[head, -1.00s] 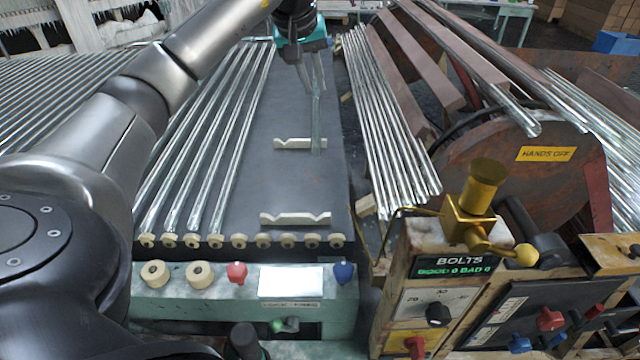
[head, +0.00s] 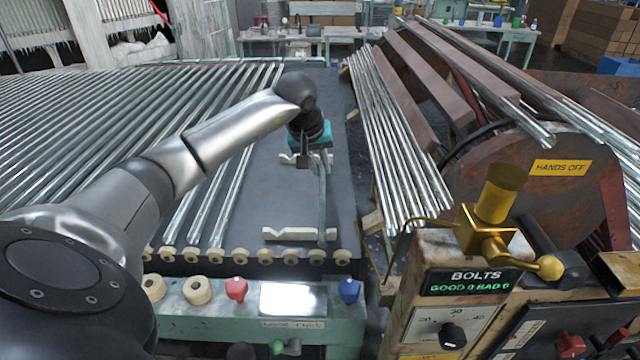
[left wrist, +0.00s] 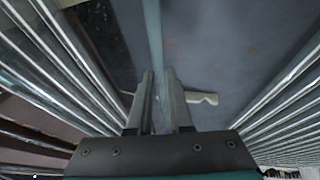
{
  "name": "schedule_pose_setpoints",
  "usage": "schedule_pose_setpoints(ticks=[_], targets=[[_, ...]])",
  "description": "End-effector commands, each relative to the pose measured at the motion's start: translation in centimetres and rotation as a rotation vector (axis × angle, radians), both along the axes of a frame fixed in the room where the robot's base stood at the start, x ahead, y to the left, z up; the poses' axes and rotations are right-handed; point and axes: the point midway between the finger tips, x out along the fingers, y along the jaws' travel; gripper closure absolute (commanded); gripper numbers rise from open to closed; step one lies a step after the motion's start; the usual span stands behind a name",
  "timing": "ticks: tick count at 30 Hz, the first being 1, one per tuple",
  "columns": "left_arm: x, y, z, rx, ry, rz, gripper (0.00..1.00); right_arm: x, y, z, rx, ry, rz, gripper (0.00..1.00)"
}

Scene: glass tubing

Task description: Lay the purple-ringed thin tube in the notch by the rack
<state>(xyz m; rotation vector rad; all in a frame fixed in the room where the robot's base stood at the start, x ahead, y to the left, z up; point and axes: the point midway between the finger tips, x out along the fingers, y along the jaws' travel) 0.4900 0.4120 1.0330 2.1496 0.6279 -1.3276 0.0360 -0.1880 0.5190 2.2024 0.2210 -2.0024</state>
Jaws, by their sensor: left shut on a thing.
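My left gripper (head: 318,166) is shut on a thin glass tube (head: 322,212) above the right part of the dark table. The tube points toward the near edge, by the right end of the near cream notched block (head: 290,234). A far notched block (head: 288,158) is partly hidden behind the gripper. In the left wrist view the tube (left wrist: 153,35) runs between the fingers (left wrist: 160,103), with a notched block (left wrist: 203,98) beneath. My right gripper is not in view.
Many glass tubes (head: 225,200) lie side by side left of the blocks. A sloped bundle of tubes (head: 395,150) stands right of the table. A brass fixture (head: 492,215) and control panels stand at the front. Bare table (head: 285,200) lies between the blocks.

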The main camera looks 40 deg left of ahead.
Motion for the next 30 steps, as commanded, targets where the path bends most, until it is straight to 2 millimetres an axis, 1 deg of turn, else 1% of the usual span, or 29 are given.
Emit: schedule_pose_setpoints(ticks=[4, 9, 11, 19, 27, 28, 30], targets=[[-0.1, 0.0, -1.2, 0.001, 0.002, 0.001, 1.0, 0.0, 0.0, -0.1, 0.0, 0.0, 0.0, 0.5], [-0.1, 0.0, -3.8, -0.001, 0.002, 0.001, 1.0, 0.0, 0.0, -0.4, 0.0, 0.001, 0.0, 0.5], [-0.1, 0.0, -4.4, -0.001, 0.002, 0.001, 1.0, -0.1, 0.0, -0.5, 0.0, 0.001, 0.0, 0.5], [0.0, 0.0, -4.4, 0.001, -0.001, 0.0, 1.0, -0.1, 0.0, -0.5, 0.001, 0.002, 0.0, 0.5], [0.0, 0.1, -5.3, 0.002, -0.001, 0.001, 1.0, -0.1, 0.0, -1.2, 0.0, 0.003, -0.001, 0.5], [0.0, 0.1, -5.3, 0.002, -0.001, 0.001, 0.81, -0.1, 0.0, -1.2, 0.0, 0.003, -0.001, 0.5], [0.0, 0.0, -5.2, 0.001, -0.001, 0.0, 0.73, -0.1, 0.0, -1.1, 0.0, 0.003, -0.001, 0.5]])
